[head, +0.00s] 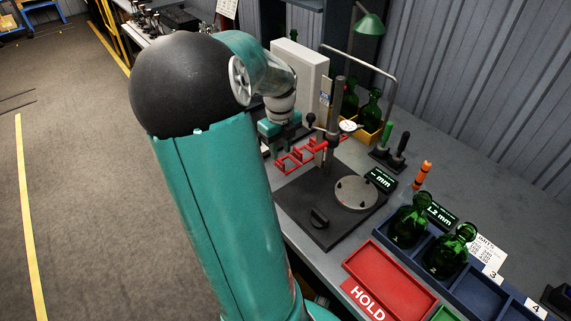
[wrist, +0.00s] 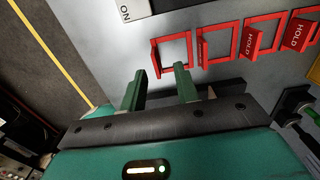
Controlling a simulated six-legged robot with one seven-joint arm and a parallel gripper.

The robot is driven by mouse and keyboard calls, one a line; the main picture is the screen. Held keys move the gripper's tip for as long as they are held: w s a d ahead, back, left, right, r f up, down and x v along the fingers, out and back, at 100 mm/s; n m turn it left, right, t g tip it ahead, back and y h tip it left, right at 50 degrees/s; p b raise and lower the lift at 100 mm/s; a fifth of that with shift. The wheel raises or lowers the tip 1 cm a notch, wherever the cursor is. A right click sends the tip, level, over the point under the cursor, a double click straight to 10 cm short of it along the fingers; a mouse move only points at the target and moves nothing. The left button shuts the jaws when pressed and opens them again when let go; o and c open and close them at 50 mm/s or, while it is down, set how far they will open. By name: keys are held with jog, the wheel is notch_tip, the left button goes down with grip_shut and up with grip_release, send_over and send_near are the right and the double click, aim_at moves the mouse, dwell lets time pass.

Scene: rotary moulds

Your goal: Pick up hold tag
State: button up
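Two red pieces at the right, including one hold tag (wrist: 297,35), show the white word HOLD. In the head view the red frames (head: 291,161) show beside my gripper, which is partly hidden by my arm.
A black gauge stand with a round plate (head: 356,193) stands right of the red frames. A red HOLD tray (head: 386,283) and blue numbered bins (head: 478,290) with green bottles (head: 409,222) lie at the front. The grey bench (head: 470,190) is clear toward the right wall.

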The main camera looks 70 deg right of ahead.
aim_at(279, 160)
jog(key=f, duration=0.4)
jog(key=shift+a+f, duration=0.35)
jog(key=shift+c, duration=0.2)
grip_shut()
